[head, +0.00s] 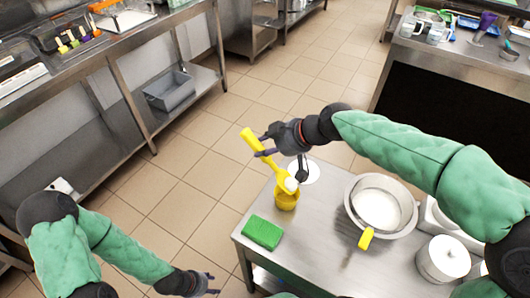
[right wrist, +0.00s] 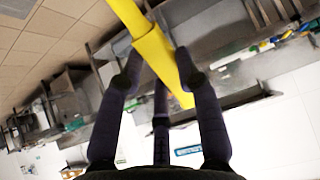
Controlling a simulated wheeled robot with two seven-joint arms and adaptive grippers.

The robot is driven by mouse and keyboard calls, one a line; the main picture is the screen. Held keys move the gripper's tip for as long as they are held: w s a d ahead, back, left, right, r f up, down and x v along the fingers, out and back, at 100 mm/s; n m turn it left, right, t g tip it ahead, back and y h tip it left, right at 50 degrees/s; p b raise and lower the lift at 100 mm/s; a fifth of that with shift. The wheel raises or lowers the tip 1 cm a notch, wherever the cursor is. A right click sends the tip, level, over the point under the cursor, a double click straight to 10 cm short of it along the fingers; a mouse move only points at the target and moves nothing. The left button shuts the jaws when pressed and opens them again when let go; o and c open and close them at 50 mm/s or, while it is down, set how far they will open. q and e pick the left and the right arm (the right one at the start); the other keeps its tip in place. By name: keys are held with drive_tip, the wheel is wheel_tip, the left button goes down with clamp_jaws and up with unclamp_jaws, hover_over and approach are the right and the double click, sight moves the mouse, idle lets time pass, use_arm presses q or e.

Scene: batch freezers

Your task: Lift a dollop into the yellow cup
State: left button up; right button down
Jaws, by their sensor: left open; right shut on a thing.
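My right gripper (head: 268,143) is shut on a yellow long-handled tool (head: 254,141), which slants down to the right. The tool also shows between the fingers in the right wrist view (right wrist: 150,45). A white dollop (head: 291,185) is at the tool's lower end, at the mouth of the yellow cup (head: 286,201). I cannot tell whether it touches the cup. The cup stands upright near the table's far left edge. A steel bowl (head: 352,212) with a white mass inside stands to the right. My left gripper (head: 212,284) is open and empty, left of the table.
A green sponge (head: 263,232) lies on the steel table (head: 320,262) in front of the cup. A yellow piece (head: 366,239) sticks out at the bowl's front rim. A white-lidded pot (head: 442,259) stands at the right. A white disc (head: 305,174) lies behind the cup.

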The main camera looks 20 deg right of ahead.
drive_tip(key=shift+s+d+r+t+y+b, duration=0.35)
drive_tip(key=shift+s+d+t+y+b, duration=0.15)
drive_tip(key=shift+b, duration=1.25)
drive_tip(key=shift+s+d+r+t+y+p, duration=0.3)
drive_tip(key=shift+s+d+t, duration=0.05)
drive_tip(key=shift+s+t, duration=0.05)
drive_tip(key=shift+s+d+r+t+y, duration=0.3)
drive_tip(key=shift+s+d+t+y, duration=0.3)
drive_tip(key=shift+s, duration=0.1)
drive_tip(key=shift+s+d+r+t+y, duration=0.3)
drive_tip(key=shift+s+d+t+y, duration=0.25)
drive_tip(key=shift+s+t, duration=0.1)
